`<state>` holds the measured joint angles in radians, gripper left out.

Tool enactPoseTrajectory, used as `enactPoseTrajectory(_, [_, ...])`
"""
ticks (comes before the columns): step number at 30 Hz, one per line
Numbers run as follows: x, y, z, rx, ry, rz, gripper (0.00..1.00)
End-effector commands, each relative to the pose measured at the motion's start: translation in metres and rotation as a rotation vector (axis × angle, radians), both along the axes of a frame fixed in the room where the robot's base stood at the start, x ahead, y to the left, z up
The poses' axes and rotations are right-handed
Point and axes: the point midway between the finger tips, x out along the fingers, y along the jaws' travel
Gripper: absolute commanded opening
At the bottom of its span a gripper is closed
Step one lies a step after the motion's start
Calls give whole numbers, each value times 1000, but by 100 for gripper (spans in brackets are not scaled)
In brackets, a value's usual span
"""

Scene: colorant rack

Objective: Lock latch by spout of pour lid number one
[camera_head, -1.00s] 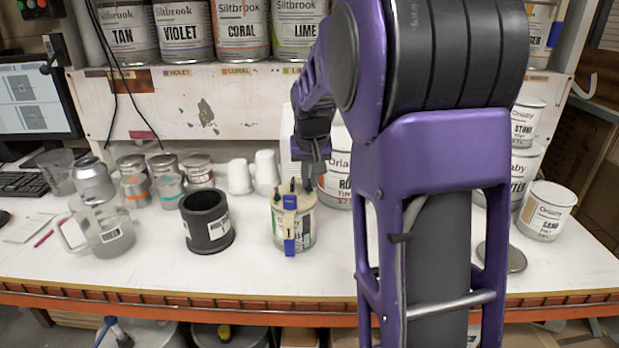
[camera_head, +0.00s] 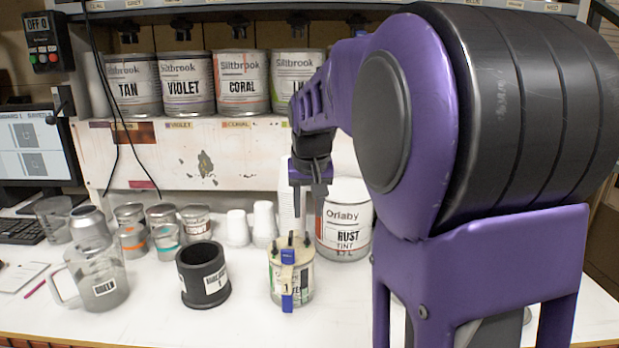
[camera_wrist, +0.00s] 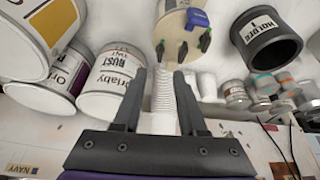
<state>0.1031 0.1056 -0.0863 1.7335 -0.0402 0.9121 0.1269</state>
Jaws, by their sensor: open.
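The pour lid (camera_head: 289,254) sits on a small pale can (camera_head: 276,285) on the bench. It carries a blue spout piece (camera_head: 287,301) at the front and several black latches, two of them standing up at its rim. In the wrist view the lid (camera_wrist: 172,28) is at top centre, with the blue piece (camera_wrist: 197,18) and black latches (camera_wrist: 205,40) beyond my fingertips. My gripper (camera_wrist: 158,72) is open, with nothing held between its fingers. In the head view my gripper (camera_head: 311,205) points down above and behind the lid. Whether a latch is locked is unclear.
A black cup-like holder (camera_head: 204,276) stands left of the can, and a clear jug (camera_head: 97,280) farther left. White cups (camera_head: 263,224) and a Rust tin (camera_head: 343,222) stand behind. The bench front is clear. A shelf of Siltbrook cans is above.

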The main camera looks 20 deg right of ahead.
Motion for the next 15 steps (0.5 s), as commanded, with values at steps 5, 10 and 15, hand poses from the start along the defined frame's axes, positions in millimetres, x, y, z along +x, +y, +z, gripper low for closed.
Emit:
enactPoseTrajectory(5, [-15, 5, 42, 0, -4, 0, 41])
enactPoseTrajectory(10, [-26, 8, 68, 0, -3, 1, 41])
enactPoseTrajectory(15, [-31, 10, 80, 0, 0, 1, 41])
